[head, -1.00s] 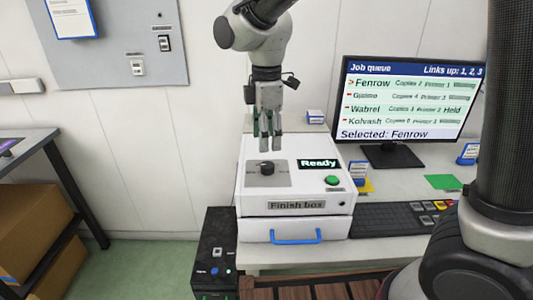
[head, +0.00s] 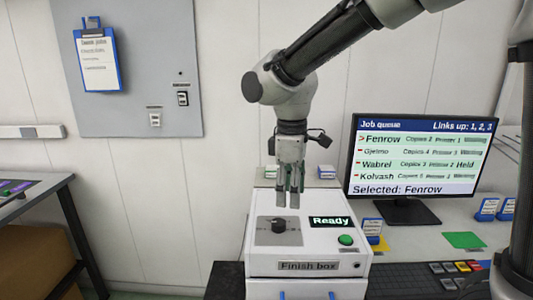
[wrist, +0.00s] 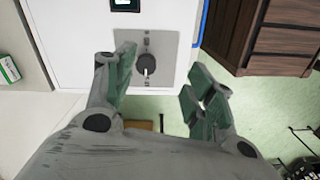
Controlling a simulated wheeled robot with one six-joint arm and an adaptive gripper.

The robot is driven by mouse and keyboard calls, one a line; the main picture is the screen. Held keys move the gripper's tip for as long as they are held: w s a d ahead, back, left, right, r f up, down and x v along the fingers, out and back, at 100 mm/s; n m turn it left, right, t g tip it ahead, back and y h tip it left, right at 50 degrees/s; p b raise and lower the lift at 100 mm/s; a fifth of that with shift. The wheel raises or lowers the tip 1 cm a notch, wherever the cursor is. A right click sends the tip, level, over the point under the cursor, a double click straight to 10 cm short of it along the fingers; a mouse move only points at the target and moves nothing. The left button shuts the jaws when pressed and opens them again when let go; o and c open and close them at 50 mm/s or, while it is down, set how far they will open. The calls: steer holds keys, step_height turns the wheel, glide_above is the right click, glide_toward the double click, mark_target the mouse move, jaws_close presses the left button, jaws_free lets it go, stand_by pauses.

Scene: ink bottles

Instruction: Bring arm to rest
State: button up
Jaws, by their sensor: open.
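My gripper (head: 288,190) hangs pointing down above the back part of the white Finish box (head: 262,252), open and empty. In the wrist view its two green-padded fingers (wrist: 160,92) stand apart, with nothing between them. The box's black knob (head: 279,226) sits on a grey plate below and in front of the fingers; it also shows in the wrist view (wrist: 147,64). The box display (head: 331,221) reads "Ready", and a green button (head: 345,240) is beside it. I cannot tell the exact gap between fingertips and box.
A monitor (head: 422,155) showing a job queue stands to the right, with a keyboard (head: 400,277) in front. A clipboard (head: 98,62) and a switch panel (head: 145,90) are on the wall. Wooden drawers (wrist: 265,35) show in the wrist view.

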steer(key=s+d+r+m+t, duration=0.1)
steer(key=s+d+m, duration=0.3)
steer(key=d, duration=0.6)
steer(key=s+d+r+m+t, duration=0.2)
steer(key=s+d+m, duration=0.3)
steer(key=d, duration=0.5)
steer(key=s+d+r+m+t, duration=0.1)
steer(key=s+d+m, duration=0.4)
steer(key=d, duration=0.5)
steer(key=shift+d+r+m+t, duration=0.2)
steer(key=shift+r+m+t, duration=0.15)
steer(key=shift+r, duration=0.5)
